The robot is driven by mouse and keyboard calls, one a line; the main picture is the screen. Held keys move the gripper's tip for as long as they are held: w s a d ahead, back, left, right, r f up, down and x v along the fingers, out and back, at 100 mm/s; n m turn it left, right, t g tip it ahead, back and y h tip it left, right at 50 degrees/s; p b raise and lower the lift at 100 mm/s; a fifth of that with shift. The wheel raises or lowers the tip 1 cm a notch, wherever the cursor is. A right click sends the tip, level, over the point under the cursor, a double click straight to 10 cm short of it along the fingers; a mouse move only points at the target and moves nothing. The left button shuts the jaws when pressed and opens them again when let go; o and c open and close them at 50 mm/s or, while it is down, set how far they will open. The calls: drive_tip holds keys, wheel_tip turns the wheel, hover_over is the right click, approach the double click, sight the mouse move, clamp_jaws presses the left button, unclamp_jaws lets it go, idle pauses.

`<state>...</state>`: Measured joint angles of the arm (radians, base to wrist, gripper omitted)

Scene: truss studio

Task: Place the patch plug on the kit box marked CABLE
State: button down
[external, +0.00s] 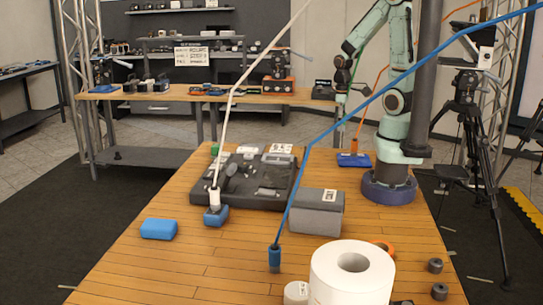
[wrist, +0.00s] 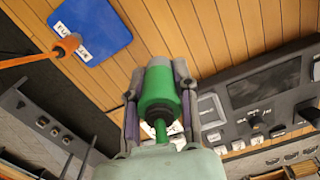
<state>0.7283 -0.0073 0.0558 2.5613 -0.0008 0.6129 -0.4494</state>
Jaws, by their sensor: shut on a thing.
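My gripper (wrist: 160,85) is shut on a green plug (wrist: 157,92), which sits between the two fingers in the wrist view. In the external view my gripper (external: 340,108) hangs above the far end of the wooden table, near the blue pad. I cannot tell which plug is the patch plug by any marking. A grey box (external: 316,218) with a white label stands right of the table's middle, apart from my gripper. Its label is too small to read, so I cannot confirm the word CABLE.
A dark tray (external: 250,200) with equipment lies left of the box. An orange-corded plug (wrist: 68,46) rests on a blue labelled pad (wrist: 92,28). A white roll (external: 330,280) stands in front.

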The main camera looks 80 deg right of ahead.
drive_tip(key=s+a+r+n, duration=0.2)
drive_tip(key=a+r+n, duration=0.2)
drive_tip(key=a+n, duration=0.65)
drive_tip(key=s+a+r+n, duration=0.1)
drive_tip(key=a+r+n, duration=0.45)
drive_tip(key=a, duration=0.85)
drive_tip(key=n, duration=0.2)
hover_over(317, 194)
drive_tip(key=f, duration=0.6)
drive_tip(key=s+f, duration=0.1)
drive_tip(key=f, duration=0.3)
drive_tip(key=shift+d, duration=0.35)
drive_tip(key=shift+w+a+f, duration=0.35)
drive_tip(key=shift+w+f, duration=0.05)
drive_tip(key=shift+f, duration=0.1)
drive_tip(key=shift+w+a+f, duration=0.1)
drive_tip(key=shift+f, duration=1.55)
drive_tip(key=shift+f, duration=0.1)
